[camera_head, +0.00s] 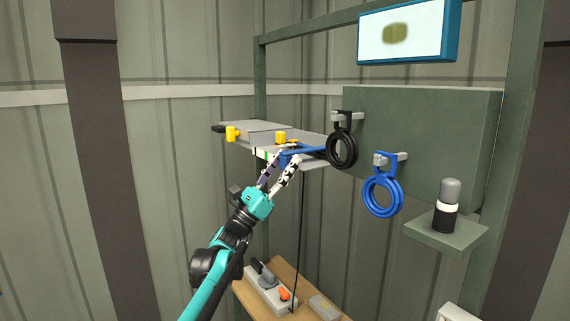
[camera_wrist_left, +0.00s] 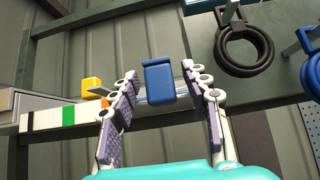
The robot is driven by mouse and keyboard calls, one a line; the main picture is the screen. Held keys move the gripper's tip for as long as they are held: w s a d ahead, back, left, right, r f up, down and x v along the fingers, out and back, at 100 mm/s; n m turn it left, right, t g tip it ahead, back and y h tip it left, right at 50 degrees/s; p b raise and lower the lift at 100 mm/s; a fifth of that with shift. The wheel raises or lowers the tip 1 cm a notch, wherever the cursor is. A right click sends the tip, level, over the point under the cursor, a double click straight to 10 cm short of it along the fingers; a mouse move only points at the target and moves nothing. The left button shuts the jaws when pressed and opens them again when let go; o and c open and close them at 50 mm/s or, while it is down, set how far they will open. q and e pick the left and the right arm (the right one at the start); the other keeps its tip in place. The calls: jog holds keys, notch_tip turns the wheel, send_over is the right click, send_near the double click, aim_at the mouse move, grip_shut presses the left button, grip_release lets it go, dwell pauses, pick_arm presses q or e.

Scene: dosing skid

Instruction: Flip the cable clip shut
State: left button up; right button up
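A blue part that looks like the cable clip (camera_head: 305,150) sits at the front edge of the grey shelf on the skid. In the left wrist view it is a blue block (camera_wrist_left: 158,80) standing between my fingers. My left gripper (camera_head: 281,163) is at this edge. Its two fingers are open, one on each side of the blue part, with gaps visible in the left wrist view (camera_wrist_left: 160,84). Fingertips partly cover the blue part in the head view; I cannot tell whether the clip holds a cable. My right gripper is not in view.
A black coil (camera_head: 342,150) and a blue coil (camera_head: 382,197) hang on hooks to the right. Yellow knobs (camera_head: 233,133) are on the shelf (camera_head: 255,127). A thin dark cable (camera_head: 301,215) hangs below, towards a power strip (camera_head: 266,288). Left of my arm is free.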

pick_arm(q)
jog(key=v, duration=1.2)
